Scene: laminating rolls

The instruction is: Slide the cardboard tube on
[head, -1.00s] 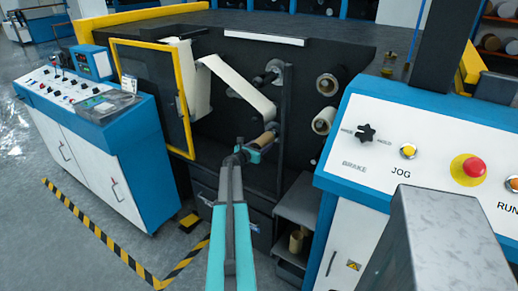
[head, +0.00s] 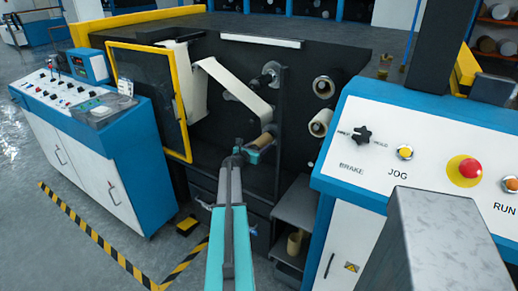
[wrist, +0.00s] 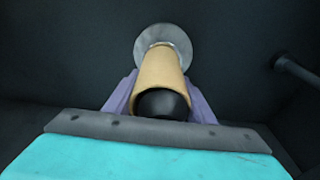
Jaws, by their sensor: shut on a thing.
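The tan cardboard tube (head: 261,142) is at the lower roller position of the black machine, below the white web. My gripper (head: 249,154) is shut on the tube near its near end. In the wrist view the tube (wrist: 160,68) lies between my purple-grey fingers (wrist: 160,102) and points away toward a round silver flange (wrist: 140,42). A shiny ring shows between the tube's far end and the flange. The tube's near mouth is filled with black; I cannot tell whether that is a shaft end or the dark bore. The shaft inside is hidden.
A white web (head: 232,85) runs down just above the tube. A dark upright (head: 282,110) stands right beside it. Other rolls (head: 320,123) are to the right. A blue control panel (head: 430,150) is at right, and an open yellow-framed guard (head: 110,80) at left.

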